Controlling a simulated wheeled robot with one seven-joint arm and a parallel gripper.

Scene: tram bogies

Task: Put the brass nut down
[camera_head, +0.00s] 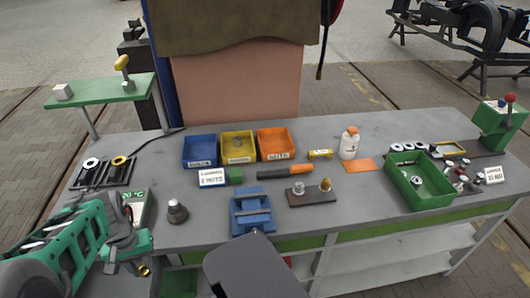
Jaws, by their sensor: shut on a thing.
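My gripper (140,263) is at the lower left, at the end of my green and grey arm. It is shut on the small brass nut (144,270), which shows just at the fingertips. The nut is low in the picture, at or past the front edge of the grey workbench (215,226); its height against the bench top is hard to tell. My arm and gripper hide part of the bench's left front corner.
Blue (200,151), yellow (239,147) and orange (275,143) bins stand at the back. A blue vise (252,211), a dark block with two fittings (312,197) and a green crate (418,181) stand further right. A dark knob-topped part (177,211) stands near my gripper.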

